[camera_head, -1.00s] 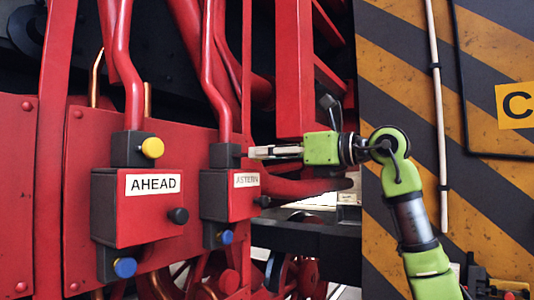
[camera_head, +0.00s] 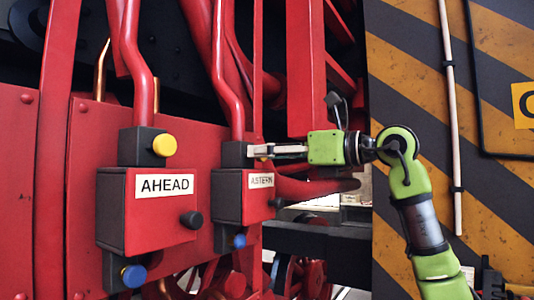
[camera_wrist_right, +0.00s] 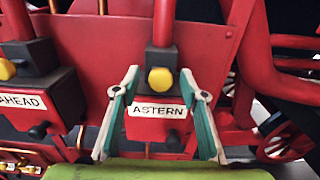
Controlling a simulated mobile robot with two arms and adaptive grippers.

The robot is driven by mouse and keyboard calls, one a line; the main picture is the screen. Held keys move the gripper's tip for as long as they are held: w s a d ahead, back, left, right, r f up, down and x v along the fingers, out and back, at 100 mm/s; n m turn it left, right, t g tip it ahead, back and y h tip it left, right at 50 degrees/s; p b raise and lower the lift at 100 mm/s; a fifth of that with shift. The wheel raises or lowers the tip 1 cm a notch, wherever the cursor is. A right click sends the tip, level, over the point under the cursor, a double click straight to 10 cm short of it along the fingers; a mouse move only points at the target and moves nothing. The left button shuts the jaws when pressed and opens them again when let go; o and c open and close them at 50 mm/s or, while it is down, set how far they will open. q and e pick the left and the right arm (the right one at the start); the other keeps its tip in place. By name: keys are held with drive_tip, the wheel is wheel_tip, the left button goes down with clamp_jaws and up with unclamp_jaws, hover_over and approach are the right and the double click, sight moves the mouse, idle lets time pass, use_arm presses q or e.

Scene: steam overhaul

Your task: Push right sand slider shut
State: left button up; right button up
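The right box is red and black, labelled ASTERN (camera_head: 261,181); it shows front-on in the wrist view (camera_wrist_right: 154,128). It has a dark knob (camera_head: 276,203) on its lower front and a blue knob (camera_head: 239,241) below. A yellow knob (camera_wrist_right: 161,80) sits on the black block above it. I cannot tell which part is the sand slider. My right gripper (camera_wrist_right: 160,74) is open, with its two fingers on either side of the yellow knob and nothing gripped. In the head view my right gripper (camera_head: 253,151) is at that upper block. Contact is unclear. My left gripper is out of view.
The similar AHEAD box (camera_head: 165,186) stands to the left, with yellow, dark and blue knobs. Red pipes (camera_head: 226,80) rise above both boxes. A dark horizontal beam (camera_head: 318,238) lies below the gripper.

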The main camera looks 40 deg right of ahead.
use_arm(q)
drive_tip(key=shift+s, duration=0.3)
use_arm(e)
drive_tip(key=v, duration=1.1)
drive_tip(key=shift+s+d, duration=0.15)
drive_tip(key=shift+f, duration=0.15)
